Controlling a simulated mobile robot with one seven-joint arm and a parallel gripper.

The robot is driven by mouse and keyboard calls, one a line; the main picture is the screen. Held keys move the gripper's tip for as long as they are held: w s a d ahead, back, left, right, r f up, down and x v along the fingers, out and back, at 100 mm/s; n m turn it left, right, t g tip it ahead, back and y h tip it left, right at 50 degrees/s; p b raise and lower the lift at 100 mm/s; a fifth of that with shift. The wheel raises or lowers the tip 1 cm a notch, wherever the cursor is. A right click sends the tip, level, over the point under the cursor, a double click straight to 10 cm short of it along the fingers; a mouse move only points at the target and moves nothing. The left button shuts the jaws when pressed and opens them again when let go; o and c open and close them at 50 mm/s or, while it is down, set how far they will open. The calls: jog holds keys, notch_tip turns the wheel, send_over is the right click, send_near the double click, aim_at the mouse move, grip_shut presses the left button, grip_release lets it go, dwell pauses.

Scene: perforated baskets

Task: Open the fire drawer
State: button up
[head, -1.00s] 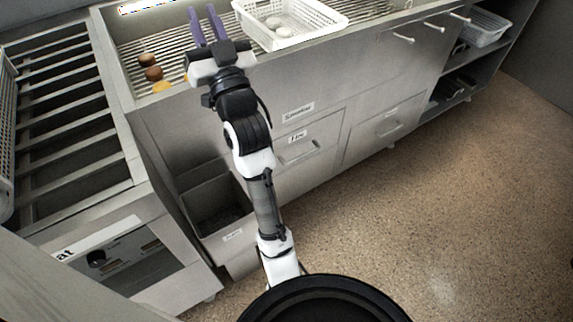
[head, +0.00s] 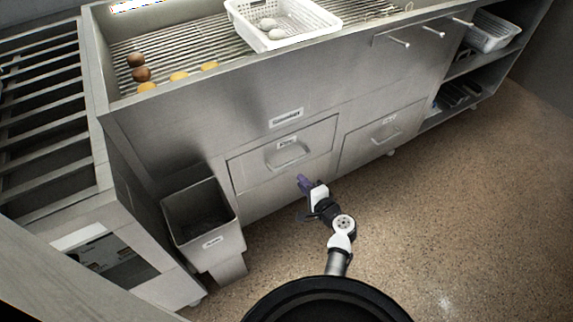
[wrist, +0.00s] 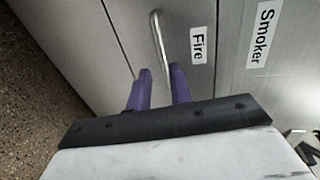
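The fire drawer (head: 252,168) is a grey metal front with a bar handle (head: 288,156) and a small label, in the middle of the counter. It looks flush with the counter. In the wrist view its label (wrist: 198,44) reads "Fire", and the handle (wrist: 158,30) stands just beyond my fingers. My gripper (head: 301,181) is low in front of the drawer, below the handle. In the wrist view my two purple fingers (wrist: 160,72) are apart, with the handle's near end lined up between them. I see no clear contact.
Above is a "Smoker" panel (wrist: 262,36). Another handled drawer (head: 383,138) is to the right. An open bin (head: 205,222) stands at left. On top are a white basket (head: 285,38) and a grill with round food items. The speckled floor (head: 430,220) is clear.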

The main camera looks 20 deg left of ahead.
aim_at(288, 166)
jog(key=x, duration=1.1)
jog(key=shift+a+r, duration=0.1)
grip_shut()
